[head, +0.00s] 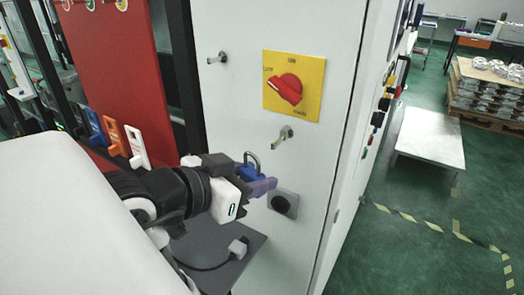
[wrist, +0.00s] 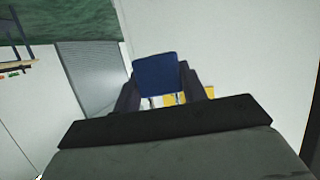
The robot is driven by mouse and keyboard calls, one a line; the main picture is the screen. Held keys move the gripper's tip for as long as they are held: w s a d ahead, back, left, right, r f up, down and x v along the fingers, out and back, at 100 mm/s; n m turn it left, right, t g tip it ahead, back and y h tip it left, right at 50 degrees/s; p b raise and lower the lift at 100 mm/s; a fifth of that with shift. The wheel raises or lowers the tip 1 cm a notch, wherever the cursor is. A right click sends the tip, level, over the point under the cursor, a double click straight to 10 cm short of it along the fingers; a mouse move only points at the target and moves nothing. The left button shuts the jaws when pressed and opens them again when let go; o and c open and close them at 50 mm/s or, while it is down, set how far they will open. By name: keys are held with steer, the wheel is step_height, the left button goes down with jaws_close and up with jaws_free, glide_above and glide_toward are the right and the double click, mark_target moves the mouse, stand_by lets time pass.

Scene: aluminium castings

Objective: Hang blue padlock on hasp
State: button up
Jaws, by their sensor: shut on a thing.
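The blue padlock (head: 250,174) is held upright in my gripper (head: 262,185), its metal shackle pointing up, in front of the pale cabinet door. In the wrist view, the padlock's blue body (wrist: 157,74) sits between the two dark fingers of my gripper (wrist: 160,88), with the shackle legs partly showing. A metal peg-like fitting (head: 283,137) sticks out of the door above and right of the padlock, below the red rotary switch (head: 286,88) on its yellow plate. I cannot tell for sure which fitting is the hasp. The shackle appears apart from this fitting.
Another metal fitting (head: 217,58) sticks out higher on the door. Blue, orange and white pieces (head: 115,138) stand along the red board (head: 115,60). A grey shelf (head: 225,262) with a cable lies below my arm.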

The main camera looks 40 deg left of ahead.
steer(key=shift+w+a+f+b, duration=0.15)
steer(key=shift+w+a+f, duration=0.2)
steer(key=shift+w, duration=1.1)
steer(key=shift+w+a+f+b, duration=0.1)
steer(key=shift+w+a+f, duration=0.2)
steer(key=shift+w, duration=1.2)
steer(key=shift+w+a+f+b, duration=0.2)
steer(key=shift+w+a, duration=0.2)
steer(key=shift+w, duration=1.05)
steer(key=o, duration=1.1)
steer(key=b+v, duration=0.3)
steer(key=v, duration=1.1)
steer(key=shift+w+a, duration=0.1)
